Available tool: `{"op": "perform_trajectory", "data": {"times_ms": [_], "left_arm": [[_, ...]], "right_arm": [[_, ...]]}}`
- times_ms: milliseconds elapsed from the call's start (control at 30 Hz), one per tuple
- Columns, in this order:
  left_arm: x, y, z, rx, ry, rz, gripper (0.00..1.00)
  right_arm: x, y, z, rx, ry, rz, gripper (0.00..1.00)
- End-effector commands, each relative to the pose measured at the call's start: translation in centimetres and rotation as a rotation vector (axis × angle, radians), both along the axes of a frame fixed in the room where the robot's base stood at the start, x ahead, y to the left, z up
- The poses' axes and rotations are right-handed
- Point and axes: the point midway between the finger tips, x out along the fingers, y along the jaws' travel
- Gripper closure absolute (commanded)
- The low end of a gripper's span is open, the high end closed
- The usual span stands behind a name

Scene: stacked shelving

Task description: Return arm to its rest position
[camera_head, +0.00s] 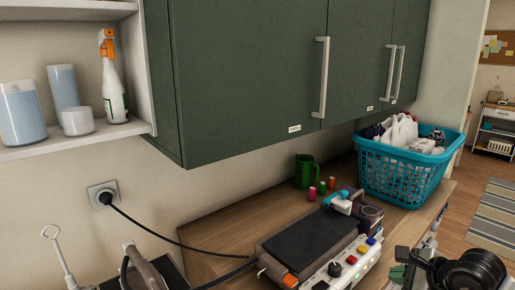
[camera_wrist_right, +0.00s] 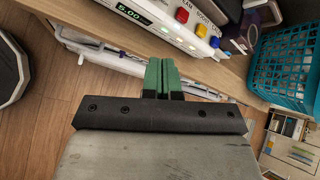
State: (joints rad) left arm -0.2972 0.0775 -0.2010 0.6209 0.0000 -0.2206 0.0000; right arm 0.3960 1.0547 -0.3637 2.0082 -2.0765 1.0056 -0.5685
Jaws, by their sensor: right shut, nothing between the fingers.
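My right gripper (camera_head: 397,272) shows at the lower right of the head view, in front of the counter's front edge. In the right wrist view its green fingers (camera_wrist_right: 161,76) are pressed together with nothing between them. They point toward the counter edge and touch nothing that I can make out. My left gripper is not in view.
A device with coloured buttons (camera_head: 335,268) lies on the wooden counter (camera_head: 222,232). A teal basket (camera_head: 402,178) full of bottles, a green mug (camera_head: 305,172) and small coloured pieces stand behind it. Green cabinets (camera_head: 245,75) hang above. Wooden floor (camera_wrist_right: 50,120) lies below the gripper.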

Motion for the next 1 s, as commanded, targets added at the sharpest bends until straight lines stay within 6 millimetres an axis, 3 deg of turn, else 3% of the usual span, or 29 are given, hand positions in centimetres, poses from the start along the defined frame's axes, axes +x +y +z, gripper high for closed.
{"op": "perform_trajectory", "data": {"times_ms": [367, 567, 667, 767, 833, 933, 1000], "left_arm": [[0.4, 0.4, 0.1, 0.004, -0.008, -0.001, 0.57], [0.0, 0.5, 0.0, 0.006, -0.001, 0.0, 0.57], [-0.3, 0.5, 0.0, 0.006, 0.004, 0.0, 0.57], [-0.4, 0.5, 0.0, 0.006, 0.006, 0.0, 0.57], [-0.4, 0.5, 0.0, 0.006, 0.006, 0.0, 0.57], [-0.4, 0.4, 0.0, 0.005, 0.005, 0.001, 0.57], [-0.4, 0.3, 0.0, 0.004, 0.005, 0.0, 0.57]], "right_arm": [[-1.7, 7.6, 0.5, 0.455, -0.018, 0.071, 1.0], [-3.4, 11.8, 2.7, 0.886, -0.01, 0.059, 1.0], [-4.3, 13.1, 4.4, 1.192, 0.01, 0.006, 1.0], [-5.1, 12.9, 6.0, 1.586, 0.045, -0.126, 1.0], [-5.3, 11.6, 6.3, 1.866, 0.076, -0.268, 1.0], [-5.8, 8.9, 4.8, 2.232, 0.122, -0.54, 1.0], [-6.4, 7.0, 2.5, 2.456, 0.156, -0.78, 1.0]]}}
